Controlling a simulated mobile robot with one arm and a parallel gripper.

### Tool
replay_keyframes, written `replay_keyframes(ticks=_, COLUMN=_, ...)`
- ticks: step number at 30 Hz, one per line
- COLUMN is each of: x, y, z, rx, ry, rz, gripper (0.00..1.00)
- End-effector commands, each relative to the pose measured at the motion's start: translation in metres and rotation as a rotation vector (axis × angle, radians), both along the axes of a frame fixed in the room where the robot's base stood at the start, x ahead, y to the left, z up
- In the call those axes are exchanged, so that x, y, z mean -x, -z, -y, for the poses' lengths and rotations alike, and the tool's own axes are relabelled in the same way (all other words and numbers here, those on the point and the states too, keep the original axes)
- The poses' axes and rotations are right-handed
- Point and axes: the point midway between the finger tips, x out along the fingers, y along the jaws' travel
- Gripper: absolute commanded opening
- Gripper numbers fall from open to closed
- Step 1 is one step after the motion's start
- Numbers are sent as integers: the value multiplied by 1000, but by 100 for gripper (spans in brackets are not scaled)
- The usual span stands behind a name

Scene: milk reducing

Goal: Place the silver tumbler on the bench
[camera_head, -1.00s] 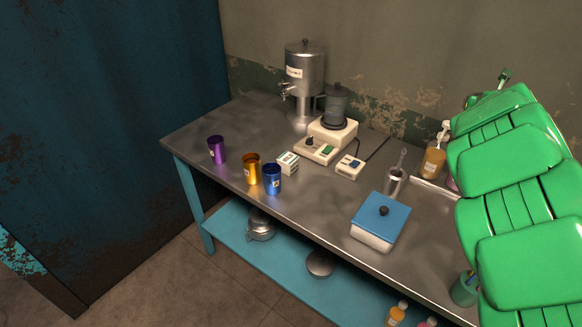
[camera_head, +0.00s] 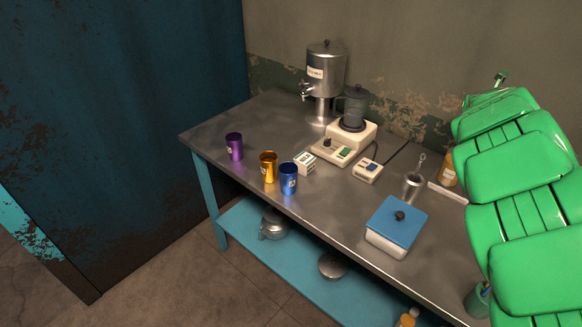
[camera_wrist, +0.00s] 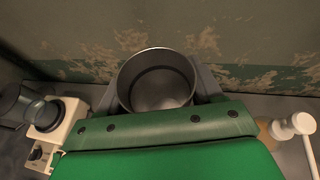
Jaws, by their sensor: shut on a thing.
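The silver tumbler (camera_wrist: 157,90) shows in the wrist view as a round, open-topped grey metal cup, seen from above into its empty-looking inside. My gripper (camera_wrist: 160,76) is shut on it, with a dark grey finger on each side. In the head view neither the tumbler nor my gripper can be made out; my green arm fills the right side. The bench (camera_head: 330,218) has a worn metal top and teal legs, with a lower teal shelf. Purple (camera_head: 234,147), gold (camera_head: 268,168) and blue (camera_head: 288,179) tumblers stand near its front left edge.

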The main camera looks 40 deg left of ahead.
Motion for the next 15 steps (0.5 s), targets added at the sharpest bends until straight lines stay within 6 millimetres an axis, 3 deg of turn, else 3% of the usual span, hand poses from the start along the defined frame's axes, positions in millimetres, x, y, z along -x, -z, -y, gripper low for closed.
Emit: replay_keyframes(ticks=15, x=3, y=5, z=-37, rx=-1, ry=-4, rz=-4, gripper=34)
